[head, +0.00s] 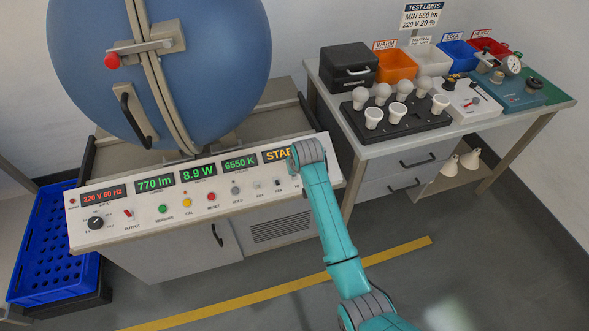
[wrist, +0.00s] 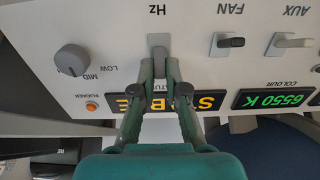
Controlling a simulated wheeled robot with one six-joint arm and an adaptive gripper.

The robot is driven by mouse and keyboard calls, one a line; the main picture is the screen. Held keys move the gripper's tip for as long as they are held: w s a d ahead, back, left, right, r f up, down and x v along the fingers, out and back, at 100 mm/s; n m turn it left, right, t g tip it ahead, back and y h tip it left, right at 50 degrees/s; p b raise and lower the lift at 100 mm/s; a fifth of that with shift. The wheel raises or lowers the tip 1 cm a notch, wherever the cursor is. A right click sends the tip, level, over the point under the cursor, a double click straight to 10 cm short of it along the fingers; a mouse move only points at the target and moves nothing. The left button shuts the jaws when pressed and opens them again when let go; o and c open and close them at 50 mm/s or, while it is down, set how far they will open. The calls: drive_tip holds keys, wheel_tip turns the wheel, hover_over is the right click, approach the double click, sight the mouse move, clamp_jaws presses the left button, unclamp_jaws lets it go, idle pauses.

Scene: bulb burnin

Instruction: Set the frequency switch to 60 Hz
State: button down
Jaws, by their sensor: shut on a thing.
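The frequency switch (wrist: 158,40), a small grey lever under the upside-down label "Hz", is at the top middle of the wrist view. My gripper (wrist: 159,66) is shut on its lever, with both fingers close together around it. In the head view my arm's end covers the switch and the gripper. The supply display (head: 103,195) at the left of the console reads what looks like "220 V 60 Hz". The markings of the switch positions are not legible.
The fan switch (wrist: 228,42) and aux switch (wrist: 292,42) sit beside it in the wrist view. A grey rotary knob (wrist: 72,60) is on the other side. The blue sphere (head: 205,65) stands behind the console (head: 150,222). A table (head: 345,155) with bulbs is to the right.

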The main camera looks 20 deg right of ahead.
drive_tip(key=c, duration=1.2)
unclamp_jaws()
drive_tip(key=shift+w, duration=0.1)
drive_tip(key=v, duration=1.2)
